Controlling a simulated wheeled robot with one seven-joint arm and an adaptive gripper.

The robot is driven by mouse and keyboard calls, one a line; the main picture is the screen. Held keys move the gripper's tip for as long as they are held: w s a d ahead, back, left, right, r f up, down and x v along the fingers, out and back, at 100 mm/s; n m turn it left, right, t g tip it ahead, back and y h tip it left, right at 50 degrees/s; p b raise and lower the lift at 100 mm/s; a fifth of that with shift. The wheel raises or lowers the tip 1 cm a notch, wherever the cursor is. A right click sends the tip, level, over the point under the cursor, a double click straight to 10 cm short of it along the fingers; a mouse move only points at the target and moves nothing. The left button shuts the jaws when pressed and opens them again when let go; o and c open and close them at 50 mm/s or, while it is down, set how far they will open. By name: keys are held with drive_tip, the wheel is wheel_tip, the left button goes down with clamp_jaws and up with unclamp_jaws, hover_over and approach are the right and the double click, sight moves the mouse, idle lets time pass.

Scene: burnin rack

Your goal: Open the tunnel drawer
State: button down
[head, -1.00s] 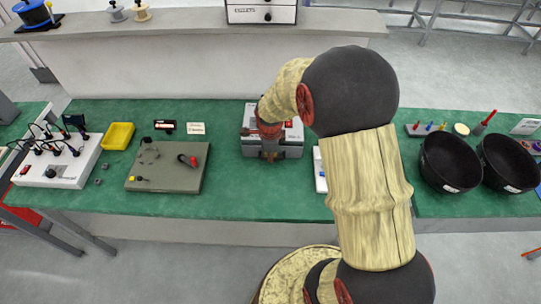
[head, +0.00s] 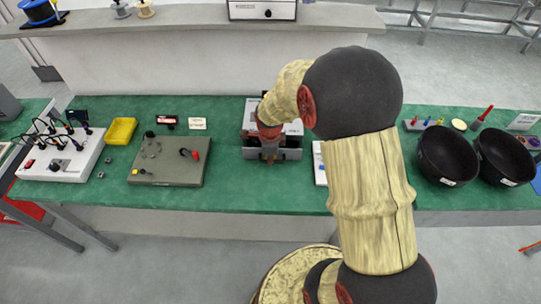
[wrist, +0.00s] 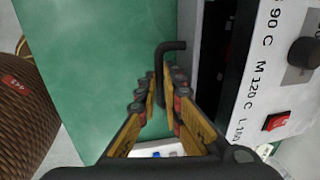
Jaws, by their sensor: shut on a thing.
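The tunnel unit (head: 250,117) is a light grey box on the green bench, partly hidden behind my arm in the head view. In the wrist view its white panel (wrist: 262,85) carries printed temperatures, a dark knob and a red switch. The grey drawer front (wrist: 191,45) stands a little out from the panel, with a dark gap between them. A dark bent handle (wrist: 172,46) sticks out from that front. My gripper (wrist: 160,88) is shut on the handle, one finger on each side; it also shows at the unit's front in the head view (head: 269,157).
A grey board with small parts (head: 168,172) and a yellow bin (head: 121,130) lie to the left. A white item (head: 319,163) is close by on the right, partly behind my arm. Black bowls (head: 445,157) stand further right. The bench before the unit is clear.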

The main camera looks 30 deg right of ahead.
drive_tip(key=s+a, duration=0.2)
drive_tip(key=s, duration=0.1)
drive_tip(key=s+a, duration=0.2)
drive_tip(key=s, duration=0.1)
drive_tip(key=s+a, duration=0.2)
drive_tip(key=s, duration=0.1)
drive_tip(key=shift+s+a, duration=0.15)
drive_tip(key=shift+s, duration=0.05)
drive_tip(key=c, duration=2.3)
unclamp_jaws()
drive_tip(key=shift+c, duration=0.2)
drive_tip(key=o, duration=0.4)
drive_tip(key=shift+c, duration=0.2)
drive_tip(key=shift+o, duration=0.3)
wheel_tip(320, 180, up, 12)
drive_tip(key=s+a, duration=0.1)
drive_tip(key=shift+s, duration=0.35)
drive_tip(key=shift+a+f, duration=0.1)
drive_tip(key=shift+f, duration=0.05)
